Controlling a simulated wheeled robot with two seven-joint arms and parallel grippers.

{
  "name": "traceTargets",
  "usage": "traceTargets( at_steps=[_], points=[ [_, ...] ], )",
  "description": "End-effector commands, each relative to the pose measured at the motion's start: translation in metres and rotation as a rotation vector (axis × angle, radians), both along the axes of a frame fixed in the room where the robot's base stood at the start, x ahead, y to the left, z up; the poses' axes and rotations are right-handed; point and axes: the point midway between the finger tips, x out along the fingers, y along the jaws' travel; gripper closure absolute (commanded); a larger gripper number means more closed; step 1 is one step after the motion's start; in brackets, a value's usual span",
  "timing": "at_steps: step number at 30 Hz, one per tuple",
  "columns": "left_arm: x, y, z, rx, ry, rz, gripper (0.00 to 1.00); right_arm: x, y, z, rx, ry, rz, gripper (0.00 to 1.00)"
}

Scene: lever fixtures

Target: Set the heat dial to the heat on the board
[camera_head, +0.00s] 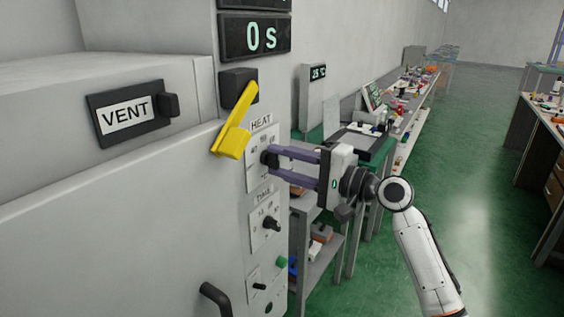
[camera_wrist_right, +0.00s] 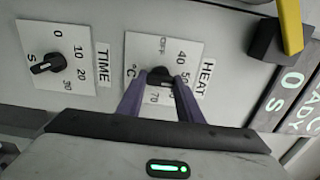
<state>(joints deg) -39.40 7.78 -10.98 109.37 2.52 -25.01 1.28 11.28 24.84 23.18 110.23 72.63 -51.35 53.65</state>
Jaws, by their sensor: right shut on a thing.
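The heat dial (camera_wrist_right: 160,76) is a small black knob on a white plate marked HEAT, with OFF, 40, 50 and 70 readable in the right wrist view. My right gripper (camera_head: 270,158) is shut on this knob, its two purple fingers on either side of it. In the head view the fingers hide most of the knob and part of the HEAT plate (camera_head: 262,128). The dial's exact setting is hard to tell. A board (camera_head: 317,73) on the wall behind shows small digits, perhaps 25 °C. My left gripper is not in view.
A TIME dial (camera_head: 271,223) sits below the heat dial. A yellow lever (camera_head: 234,125) juts out just above the HEAT plate. A black display (camera_head: 256,37) reads 0 s. A VENT knob (camera_head: 168,105) is at the left. Green floor (camera_head: 470,200) lies open at the right.

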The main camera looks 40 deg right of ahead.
Motion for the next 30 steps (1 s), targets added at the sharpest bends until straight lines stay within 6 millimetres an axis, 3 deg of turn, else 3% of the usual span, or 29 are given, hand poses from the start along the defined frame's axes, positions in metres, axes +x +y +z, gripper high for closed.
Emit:
traceTargets(
  at_steps=[4, 5, 8, 19, 30],
  points=[
    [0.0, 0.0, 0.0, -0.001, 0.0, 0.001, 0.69, 0.0, 0.0, -0.001, 0.0, 0.001, 0.0, 0.9],
    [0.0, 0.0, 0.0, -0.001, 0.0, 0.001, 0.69, 0.0, 0.0, -0.001, -0.001, 0.001, 0.0, 0.62],
    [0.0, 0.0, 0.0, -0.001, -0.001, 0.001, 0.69, 0.0, 0.0, -0.001, -0.001, 0.001, 0.0, 0.48],
    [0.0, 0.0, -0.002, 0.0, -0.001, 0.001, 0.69, -0.006, -0.003, -0.002, -0.002, 0.0, -0.001, 0.48],
    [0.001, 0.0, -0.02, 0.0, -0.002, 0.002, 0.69, -0.068, -0.028, -0.004, -0.003, 0.002, -0.002, 0.48]
  ],
)
